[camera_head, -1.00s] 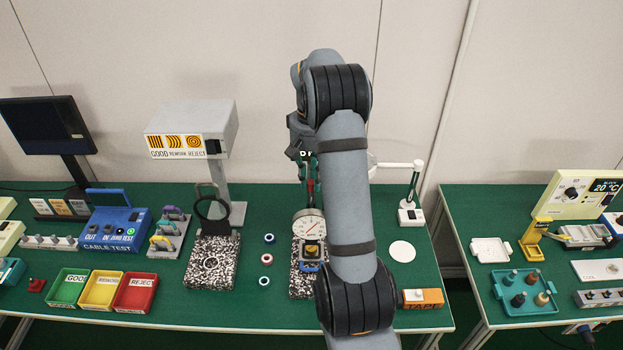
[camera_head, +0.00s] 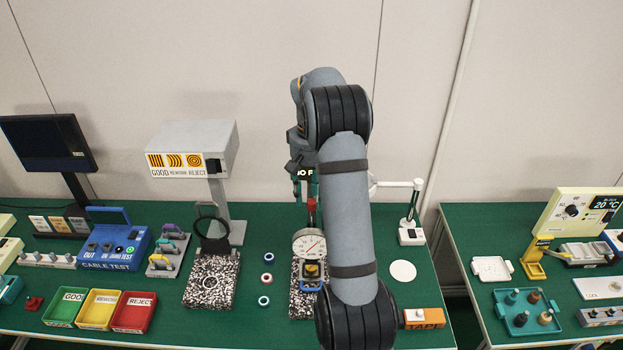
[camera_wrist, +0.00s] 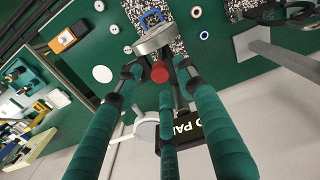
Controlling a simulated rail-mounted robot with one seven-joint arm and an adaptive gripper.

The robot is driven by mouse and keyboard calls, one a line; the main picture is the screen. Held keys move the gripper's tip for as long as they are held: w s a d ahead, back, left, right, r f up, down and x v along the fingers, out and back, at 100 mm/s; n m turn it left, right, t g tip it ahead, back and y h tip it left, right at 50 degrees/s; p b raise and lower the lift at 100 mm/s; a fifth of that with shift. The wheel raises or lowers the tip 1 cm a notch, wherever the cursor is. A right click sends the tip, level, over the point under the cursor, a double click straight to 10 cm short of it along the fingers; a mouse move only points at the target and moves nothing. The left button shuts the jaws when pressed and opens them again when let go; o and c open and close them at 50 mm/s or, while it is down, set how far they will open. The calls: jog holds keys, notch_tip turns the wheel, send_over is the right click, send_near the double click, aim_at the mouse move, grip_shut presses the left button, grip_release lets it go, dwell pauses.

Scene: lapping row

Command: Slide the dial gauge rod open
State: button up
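The dial gauge (camera_head: 309,245) has a round white face and stands upright over a speckled black-and-white block (camera_head: 300,301). A red knob (camera_head: 311,205) tops its rod; in the wrist view the red knob (camera_wrist: 160,72) shows in front of the gauge's silver rim (camera_wrist: 155,39). My gripper (camera_wrist: 157,68) has green fingers with dark tips. It is open, with the tips on either side of the knob and gaps visible between. I cannot tell whether any finger touches it. In the head view my arm partly hides the gripper and the block's right side.
A magnifier on a second speckled block (camera_head: 211,285) stands to the left, with small rings (camera_head: 268,258) between. A white lamp (camera_head: 411,232), a white disc (camera_head: 403,271) and an orange tape box (camera_head: 424,318) lie to the right.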

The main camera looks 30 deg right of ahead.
aim_at(311, 202)
notch_tip(311, 202, up, 11)
dwell(0.3)
jog(key=shift+f, duration=0.1)
dwell(0.4)
notch_tip(311, 202, down, 15)
jog(key=shift+r+b, duration=0.1)
jog(key=shift+b, duration=1.15)
